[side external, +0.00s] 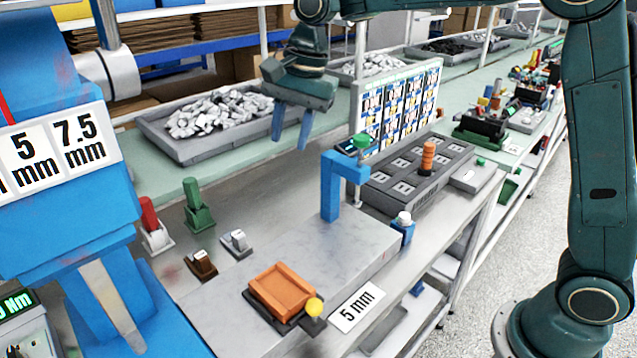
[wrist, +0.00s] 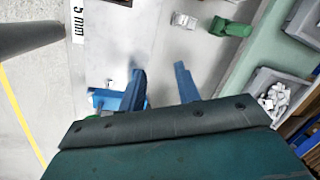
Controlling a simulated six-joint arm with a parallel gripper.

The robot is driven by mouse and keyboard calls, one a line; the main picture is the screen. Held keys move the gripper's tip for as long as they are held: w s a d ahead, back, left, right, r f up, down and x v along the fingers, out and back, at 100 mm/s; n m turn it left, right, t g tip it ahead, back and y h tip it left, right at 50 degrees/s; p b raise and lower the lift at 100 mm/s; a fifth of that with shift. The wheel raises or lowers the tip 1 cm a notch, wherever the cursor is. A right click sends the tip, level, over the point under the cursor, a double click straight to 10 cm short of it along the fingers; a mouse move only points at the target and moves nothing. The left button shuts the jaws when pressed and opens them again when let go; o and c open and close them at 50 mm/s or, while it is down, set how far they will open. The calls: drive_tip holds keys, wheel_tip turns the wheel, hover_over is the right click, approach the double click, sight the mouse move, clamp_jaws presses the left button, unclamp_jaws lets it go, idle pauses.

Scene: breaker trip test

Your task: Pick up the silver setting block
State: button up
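The silver setting block (side external: 236,242) is a small silvery piece on the metal bench top, left of the grey slab, in the side external view. It also shows near the top of the wrist view (wrist: 184,20). My gripper (side external: 289,143) is open and empty, high above the bench and well behind the block, towards the tray of pale parts. In the wrist view my two blue fingers (wrist: 159,69) are apart with bare bench between them, and the block lies beyond their tips.
A brown block (side external: 201,264), a green lever piece (side external: 198,206) and a red one (side external: 153,226) stand near the silver block. A blue post (side external: 331,190) rises from the grey slab. An orange tray (side external: 282,291) sits in front. A grey bin (side external: 185,149) lies behind.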

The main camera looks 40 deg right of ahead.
sight(238, 234)
drive_tip(key=w+a+f+m+g, duration=0.1)
drive_tip(key=w+a+f+m, duration=0.4)
drive_tip(key=w+f, duration=0.4)
wheel_tip(238, 234, down, 2)
drive_tip(key=shift+w+a+f+m+g, duration=0.3)
drive_tip(key=shift+w+a+g, duration=0.1)
drive_tip(key=shift+a, duration=0.1)
drive_tip(key=shift+s, duration=0.1)
drive_tip(key=shift+a+f, duration=0.2)
drive_tip(key=shift+f, duration=1.2)
drive_tip(key=shift+a+f, duration=0.25)
drive_tip(key=shift+f, duration=1.2)
drive_tip(key=shift+a+f, duration=0.2)
drive_tip(key=shift+f, duration=1.2)
drive_tip(key=shift+a+f, duration=0.25)
drive_tip(key=shift+f, duration=1.05)
drive_tip(key=shift+a+f, duration=0.2)
drive_tip(key=shift+f, duration=1.05)
clamp_jaws()
